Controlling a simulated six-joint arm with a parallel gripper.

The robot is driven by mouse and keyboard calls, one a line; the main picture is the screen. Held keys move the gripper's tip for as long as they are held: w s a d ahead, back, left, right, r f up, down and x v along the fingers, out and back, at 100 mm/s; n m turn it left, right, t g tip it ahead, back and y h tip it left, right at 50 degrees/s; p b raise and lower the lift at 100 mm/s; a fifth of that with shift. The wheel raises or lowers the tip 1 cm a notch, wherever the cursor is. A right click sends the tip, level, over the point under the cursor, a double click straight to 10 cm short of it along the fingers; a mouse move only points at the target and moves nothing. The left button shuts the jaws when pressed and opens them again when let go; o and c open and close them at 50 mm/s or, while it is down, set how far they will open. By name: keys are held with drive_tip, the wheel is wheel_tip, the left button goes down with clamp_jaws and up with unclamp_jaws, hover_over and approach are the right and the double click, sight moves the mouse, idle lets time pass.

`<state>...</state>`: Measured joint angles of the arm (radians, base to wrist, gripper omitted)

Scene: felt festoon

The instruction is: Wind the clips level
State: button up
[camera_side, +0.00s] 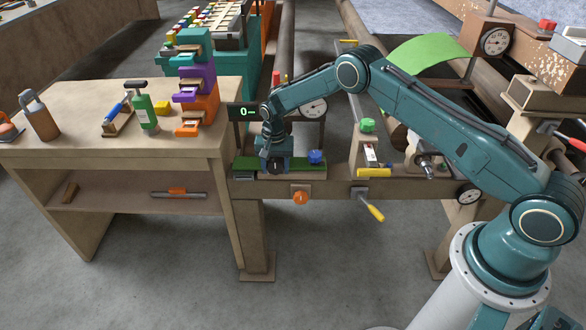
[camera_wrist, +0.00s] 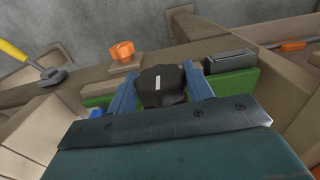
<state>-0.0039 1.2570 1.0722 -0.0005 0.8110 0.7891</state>
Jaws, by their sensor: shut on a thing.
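My gripper (camera_side: 273,158) is at the front of the bench beam, over a green panel (camera_side: 247,163). In the wrist view its two blue fingers (camera_wrist: 161,80) stand on either side of a black knob (camera_wrist: 162,94) with a white mark and are shut on it. The knob's white mark points roughly up and down in that view. A small display (camera_side: 247,112) reading 0 and a dial gauge (camera_side: 314,109) stand behind the gripper. I cannot make out any clips for certain.
A blue knob (camera_side: 315,157) sits right of my gripper. An orange knob (camera_side: 300,197) and a yellow-handled lever (camera_side: 370,207) project from the beam's front. A wooden table (camera_side: 70,168) with tools stands left. A green cloth (camera_side: 430,56) lies behind my arm.

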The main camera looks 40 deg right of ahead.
drive_tip(key=shift+s+d+t+y, duration=0.1)
drive_tip(key=shift+t+y, duration=1)
drive_tip(key=o, duration=1)
drive_tip(key=shift+r, duration=0.1)
drive_tip(key=v, duration=1.3)
drive_tip(key=shift+r, duration=0.25)
